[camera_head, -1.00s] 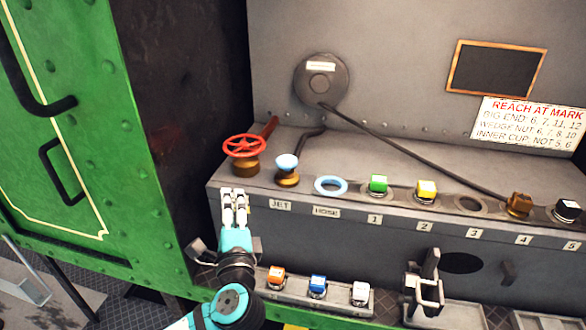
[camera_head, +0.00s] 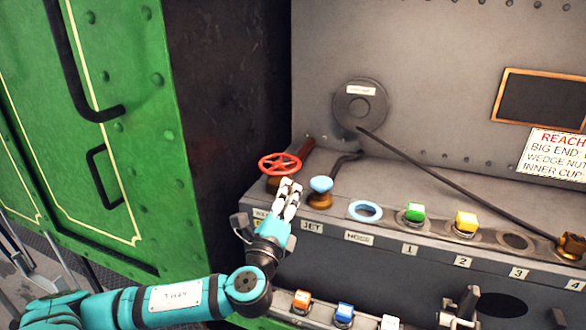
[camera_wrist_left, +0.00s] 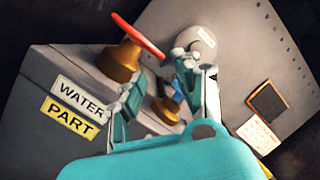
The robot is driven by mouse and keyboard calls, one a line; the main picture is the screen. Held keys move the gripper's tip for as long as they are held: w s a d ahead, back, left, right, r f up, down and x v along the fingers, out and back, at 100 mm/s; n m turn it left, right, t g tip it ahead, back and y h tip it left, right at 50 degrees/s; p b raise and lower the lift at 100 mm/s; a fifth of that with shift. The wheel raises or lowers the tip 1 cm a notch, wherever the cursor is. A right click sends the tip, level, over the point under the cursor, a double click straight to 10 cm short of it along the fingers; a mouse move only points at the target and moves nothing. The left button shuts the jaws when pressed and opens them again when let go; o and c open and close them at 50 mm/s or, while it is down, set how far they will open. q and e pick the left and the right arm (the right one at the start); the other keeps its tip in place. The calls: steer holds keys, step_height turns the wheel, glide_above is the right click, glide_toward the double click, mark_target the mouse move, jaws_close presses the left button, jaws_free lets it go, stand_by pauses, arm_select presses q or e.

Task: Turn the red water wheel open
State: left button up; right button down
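The red water wheel (camera_head: 279,163) sits on a brass base at the left end of the grey ledge. In the left wrist view the wheel (camera_wrist_left: 138,36) shows nearly edge-on above its brass base (camera_wrist_left: 120,62). My left gripper (camera_head: 290,186) is just in front of the wheel and slightly right, overlapping its base in the head view. In the left wrist view the gripper's fingers (camera_wrist_left: 158,80) stand apart with nothing held between them. The wheel appears apart from the fingers. My right gripper is out of view.
A blue-topped brass knob (camera_head: 321,186) stands close right of the gripper. A blue ring (camera_head: 365,211), a green cap (camera_head: 414,212) and a yellow cap (camera_head: 466,222) follow along the ledge. A green panel (camera_head: 130,120) stands left. A yellow PART label (camera_wrist_left: 70,118) is below the WATER label (camera_wrist_left: 80,97).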

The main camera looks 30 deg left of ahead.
mark_target(280, 164)
arm_select(q)
steer(key=p+x, duration=0.1)
steer(key=x, duration=0.6)
steer(key=shift+p, duration=0.4)
jaws_close()
